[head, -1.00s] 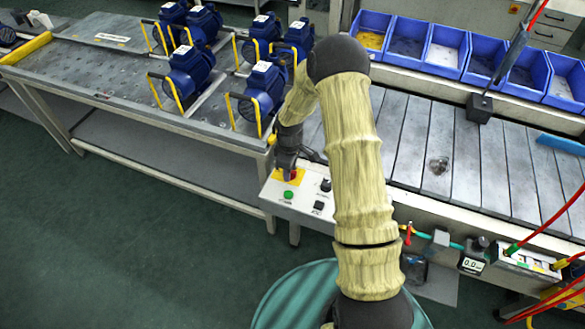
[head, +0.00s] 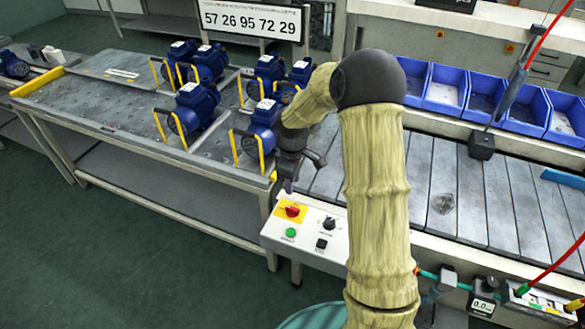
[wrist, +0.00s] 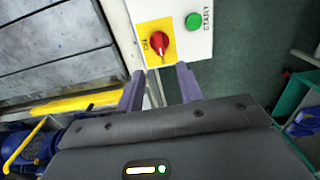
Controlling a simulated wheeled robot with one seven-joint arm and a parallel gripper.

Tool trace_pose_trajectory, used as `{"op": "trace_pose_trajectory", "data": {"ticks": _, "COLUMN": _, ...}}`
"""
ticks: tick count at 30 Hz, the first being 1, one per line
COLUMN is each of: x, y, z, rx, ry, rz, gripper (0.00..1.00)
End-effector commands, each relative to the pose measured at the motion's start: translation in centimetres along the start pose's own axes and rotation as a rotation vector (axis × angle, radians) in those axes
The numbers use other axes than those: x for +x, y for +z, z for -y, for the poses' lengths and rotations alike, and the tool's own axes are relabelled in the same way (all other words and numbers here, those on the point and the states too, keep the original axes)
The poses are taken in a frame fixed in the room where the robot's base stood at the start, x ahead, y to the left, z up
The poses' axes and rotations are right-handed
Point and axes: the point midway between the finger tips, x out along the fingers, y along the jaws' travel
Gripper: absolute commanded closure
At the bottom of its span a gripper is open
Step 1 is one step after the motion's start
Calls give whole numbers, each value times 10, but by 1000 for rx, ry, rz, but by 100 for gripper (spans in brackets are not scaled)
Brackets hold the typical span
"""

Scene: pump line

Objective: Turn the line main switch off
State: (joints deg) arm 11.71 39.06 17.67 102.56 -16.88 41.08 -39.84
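The line main switch (head: 292,211) is a red rotary knob on a yellow plate, on the white control panel (head: 305,249) at the table's end. In the wrist view the red knob (wrist: 159,44) shows a pale pointer mark aimed toward my gripper, away from the panel's middle. Small lettering on the yellow plate is too blurred to read surely. My gripper (wrist: 160,86) is open and empty, its two fingers on either side of the knob's line but short of it, not touching. In the head view my gripper (head: 284,186) is just behind the knob.
A green START button (head: 291,232), a black knob (head: 329,223) and a black switch (head: 321,244) share the panel. A slatted conveyor (head: 470,190) and blue bins (head: 445,88) lie to the right.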

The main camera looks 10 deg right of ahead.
Motion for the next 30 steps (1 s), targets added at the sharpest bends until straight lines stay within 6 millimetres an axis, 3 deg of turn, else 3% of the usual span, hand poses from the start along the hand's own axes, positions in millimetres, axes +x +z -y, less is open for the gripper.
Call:
{"op": "trace_pose_trajectory", "data": {"ticks": 3, "x": -24, "y": 0, "z": -1, "rx": 0, "ry": 4, "rz": -1, "gripper": 64}}
{"op": "trace_pose_trajectory", "data": {"ticks": 9, "x": -49, "y": 0, "z": 0, "rx": -1, "ry": 1, "rz": 0, "gripper": 64}}
{"op": "trace_pose_trajectory", "data": {"ticks": 26, "x": -53, "y": 0, "z": 0, "rx": 1, "ry": 0, "rz": 1, "gripper": 64}}
{"op": "trace_pose_trajectory", "data": {"ticks": 30, "x": -58, "y": 5, "z": 10, "rx": 41, "ry": 10, "rz": -1, "gripper": 64}}
